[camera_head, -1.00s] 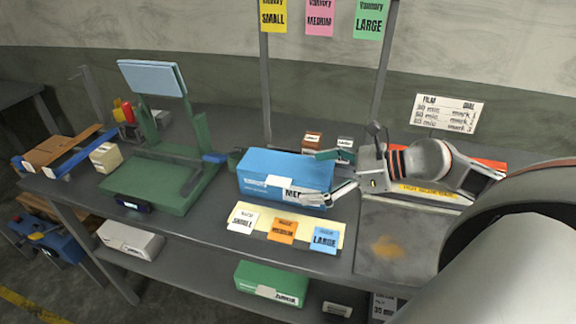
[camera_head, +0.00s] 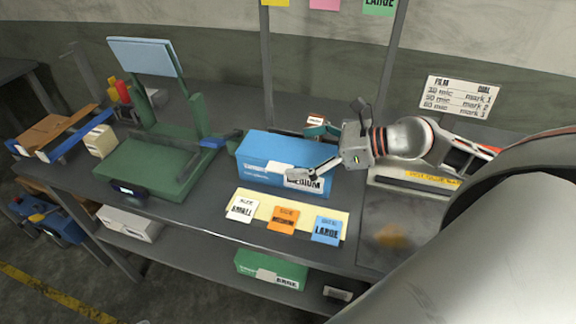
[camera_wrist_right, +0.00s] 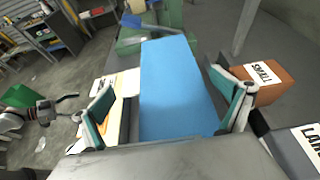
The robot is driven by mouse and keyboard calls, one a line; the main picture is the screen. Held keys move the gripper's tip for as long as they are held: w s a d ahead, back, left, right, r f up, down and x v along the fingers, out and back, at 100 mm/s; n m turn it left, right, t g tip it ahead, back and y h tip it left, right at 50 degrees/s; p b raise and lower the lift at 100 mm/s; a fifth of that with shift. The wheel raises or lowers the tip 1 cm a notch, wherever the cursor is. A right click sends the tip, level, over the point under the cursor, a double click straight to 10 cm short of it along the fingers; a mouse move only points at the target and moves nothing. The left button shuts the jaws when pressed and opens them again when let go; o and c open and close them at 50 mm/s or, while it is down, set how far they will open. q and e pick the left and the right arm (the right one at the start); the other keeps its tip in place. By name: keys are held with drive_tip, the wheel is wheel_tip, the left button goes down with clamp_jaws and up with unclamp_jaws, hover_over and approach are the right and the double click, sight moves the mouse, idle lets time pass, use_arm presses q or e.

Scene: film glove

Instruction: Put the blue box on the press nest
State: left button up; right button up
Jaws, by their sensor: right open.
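The blue box (camera_head: 268,155), with a white label reading MEDIUM, stands on the grey table at mid-picture. It also fills the middle of the right wrist view (camera_wrist_right: 175,90). My right gripper (camera_head: 306,153) is open around the box's right part, one finger at its front face and one behind. In the wrist view the fingers stand on both sides of the box, and contact is unclear. A green machine (camera_head: 150,165) with a flat bed, probably the press, stands left of the box; its bed looks empty. What seems to be my left gripper (camera_wrist_right: 58,108) shows small in the wrist view.
A yellow mat (camera_head: 262,204) with size cards lies before the box. A brown SMALL box (camera_wrist_right: 270,82) and a grey LARGE box (camera_wrist_right: 296,150) stand close by the right gripper. A cream block (camera_head: 101,140) stands left of the machine. Posts rise behind.

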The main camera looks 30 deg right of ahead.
sight(287, 154)
drive_tip(key=shift+p+x, duration=0.4)
drive_tip(key=shift+x, duration=1.6)
drive_tip(key=shift+f, duration=0.1)
drive_tip(key=c, duration=0.9)
